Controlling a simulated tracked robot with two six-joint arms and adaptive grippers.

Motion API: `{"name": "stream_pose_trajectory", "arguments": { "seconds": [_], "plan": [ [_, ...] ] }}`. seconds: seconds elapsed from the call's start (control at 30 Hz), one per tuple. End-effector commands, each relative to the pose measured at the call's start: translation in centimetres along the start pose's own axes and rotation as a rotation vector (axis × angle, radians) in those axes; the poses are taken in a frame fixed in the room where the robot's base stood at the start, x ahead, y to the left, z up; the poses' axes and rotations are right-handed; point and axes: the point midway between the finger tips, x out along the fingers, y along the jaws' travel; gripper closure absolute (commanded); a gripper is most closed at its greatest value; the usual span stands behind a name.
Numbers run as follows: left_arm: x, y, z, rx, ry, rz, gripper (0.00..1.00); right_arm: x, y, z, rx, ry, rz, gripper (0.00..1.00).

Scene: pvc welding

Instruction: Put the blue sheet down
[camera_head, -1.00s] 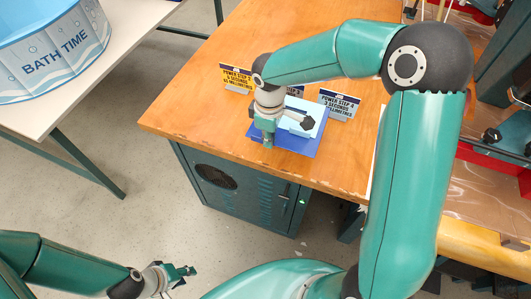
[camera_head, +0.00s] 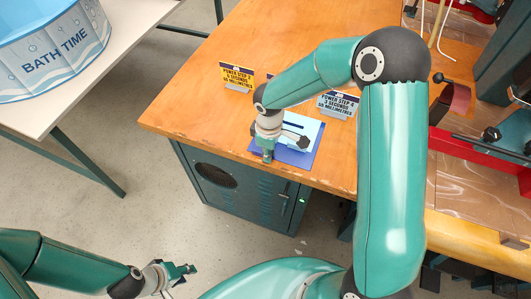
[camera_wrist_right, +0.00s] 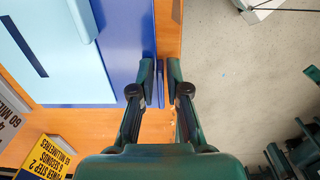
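The dark blue sheet (camera_head: 307,158) lies flat, as far as I can tell, near the front edge of the wooden table. A light blue sheet (camera_head: 309,128) with a dark slot lies over it. In the right wrist view, the dark blue sheet (camera_wrist_right: 120,30) fills the left side beside the light blue one (camera_wrist_right: 60,70). My right gripper (camera_head: 267,157) is low at its front left edge.
A red-framed device (camera_head: 465,150) is at the right. A white table (camera_head: 120,70) with a bath tub (camera_head: 55,55) is at the left. The table's left part is clear.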

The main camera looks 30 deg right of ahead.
Motion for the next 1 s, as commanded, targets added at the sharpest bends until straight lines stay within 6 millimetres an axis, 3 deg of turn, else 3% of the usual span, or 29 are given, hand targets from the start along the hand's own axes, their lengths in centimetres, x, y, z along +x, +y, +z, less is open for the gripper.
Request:
{"name": "stream_pose_trajectory", "arguments": {
  "seconds": [0.07, 0.37, 0.53, 1.0],
  "plan": [
    [0.0, 0.0, 0.0, 0.0, 0.0, 0.0, 0.67, 0.0, 0.0, 0.0, 0.0, 0.0, 0.0, 0.68],
    [0.0, 0.0, 0.0, 0.0, 0.0, 0.0, 0.67, -0.1, 0.0, -0.1, -0.001, 0.001, 0.001, 0.67],
    [0.1, 0.0, 0.0, 0.0, 0.0, 0.0, 0.67, -1.2, 0.1, -0.1, 0.0, 0.003, 0.004, 0.67],
    [0.5, -0.2, 0.0, 0.0, 0.0, 0.0, 0.67, -9.8, 0.0, -0.2, -0.001, 0.004, 0.004, 0.67]
  ]
}}
